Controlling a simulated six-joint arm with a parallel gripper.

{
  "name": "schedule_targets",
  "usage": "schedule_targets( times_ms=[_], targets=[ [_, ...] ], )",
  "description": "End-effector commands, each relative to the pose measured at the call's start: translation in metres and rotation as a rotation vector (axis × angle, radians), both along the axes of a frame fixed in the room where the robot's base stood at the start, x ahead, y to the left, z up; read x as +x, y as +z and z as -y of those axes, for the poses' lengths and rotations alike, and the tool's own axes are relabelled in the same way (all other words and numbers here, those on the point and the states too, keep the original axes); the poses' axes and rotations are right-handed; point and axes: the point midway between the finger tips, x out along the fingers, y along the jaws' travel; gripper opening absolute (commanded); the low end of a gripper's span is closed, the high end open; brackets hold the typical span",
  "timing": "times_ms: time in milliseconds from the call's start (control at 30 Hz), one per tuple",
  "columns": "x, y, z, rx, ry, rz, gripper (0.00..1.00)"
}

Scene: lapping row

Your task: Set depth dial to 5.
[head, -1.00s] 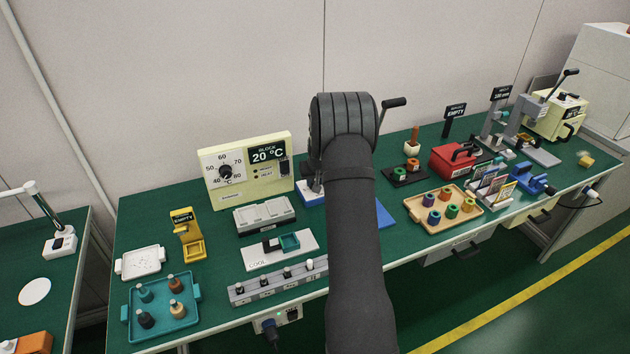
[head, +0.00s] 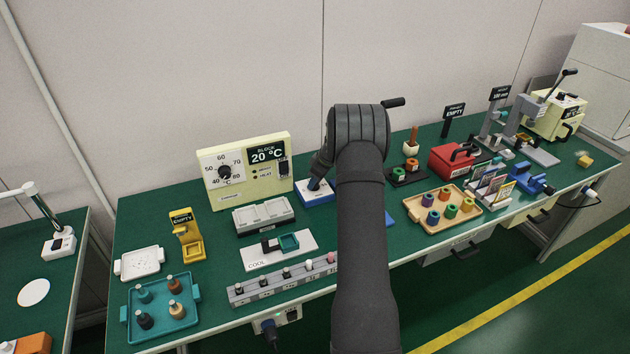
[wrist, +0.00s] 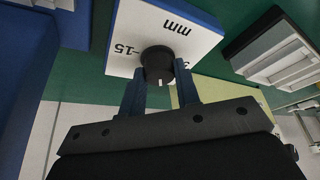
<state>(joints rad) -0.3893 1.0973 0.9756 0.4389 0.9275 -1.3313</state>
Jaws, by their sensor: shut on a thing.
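The depth dial is a black round knob (wrist: 158,62) on a white face with a blue body (wrist: 198,47). In the wrist view the face shows "mm" and "15" upside down; another number at the right edge is partly hidden. The knob's white mark points toward the bottom of the picture, between my fingers. My gripper (wrist: 160,84) is shut on the knob, one blue finger on each side. In the head view the white and blue dial body (head: 313,197) stands on the bench, and my gripper (head: 317,184) reaches down to it, hiding the knob.
A cream temperature block (head: 240,172) stands left of the dial, with a grey tray (head: 264,214) in front. To the right are a black holder (head: 408,175), a red box (head: 453,160) and a wooden tray (head: 462,217) of coloured spools.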

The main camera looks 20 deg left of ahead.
Motion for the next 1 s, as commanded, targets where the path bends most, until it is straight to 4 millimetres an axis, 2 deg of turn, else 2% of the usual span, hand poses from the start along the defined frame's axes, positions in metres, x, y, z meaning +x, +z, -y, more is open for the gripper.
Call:
schedule_targets(
  times_ms=[300,800,833,933,1000],
  targets=[
    [0.0002,-0.0006,0.0009,-0.002,0.111,-0.002,0.07],
    [0.0004,-0.0008,0.0012,-0.002,0.129,-0.001,0.07],
    [0.0004,-0.0008,0.0012,-0.002,0.129,-0.001,0.31],
    [0.0004,-0.0008,0.0011,-0.002,0.128,-0.001,0.51],
    [0.0004,-0.0006,0.0009,-0.002,0.128,-0.001,0.51]
  ],
)
